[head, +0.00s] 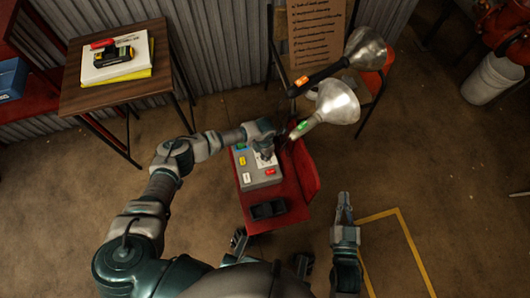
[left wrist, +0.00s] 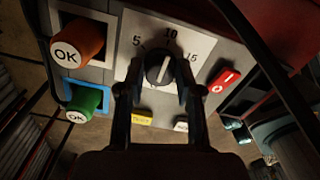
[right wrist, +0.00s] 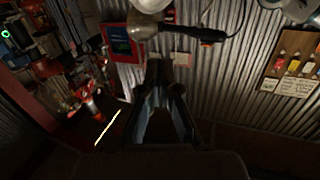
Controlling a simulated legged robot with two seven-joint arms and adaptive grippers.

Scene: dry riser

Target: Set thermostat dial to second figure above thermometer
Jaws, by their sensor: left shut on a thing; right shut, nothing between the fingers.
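A grey control box (head: 262,180) lies on the red chair. In the left wrist view its white scale plate (left wrist: 136,36) shows 5, 10 and 15 around a black dial (left wrist: 158,67) with a white pointer line. The line leans up and right, seemingly between 10 and 15; its exact reading is too small to tell. My left gripper (left wrist: 158,88) is shut on the dial, one finger each side; in the head view the left gripper (head: 265,150) hides it. My right gripper (head: 344,208) is shut and empty, right of the chair. I cannot make out a thermometer.
The box also carries an orange OK plug (left wrist: 78,42), a green OK plug (left wrist: 86,100) and a red switch (left wrist: 225,80). A black object (head: 268,210) lies on the chair seat. Two lamps (head: 335,102) stand close behind. A wooden table (head: 115,85) stands at left.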

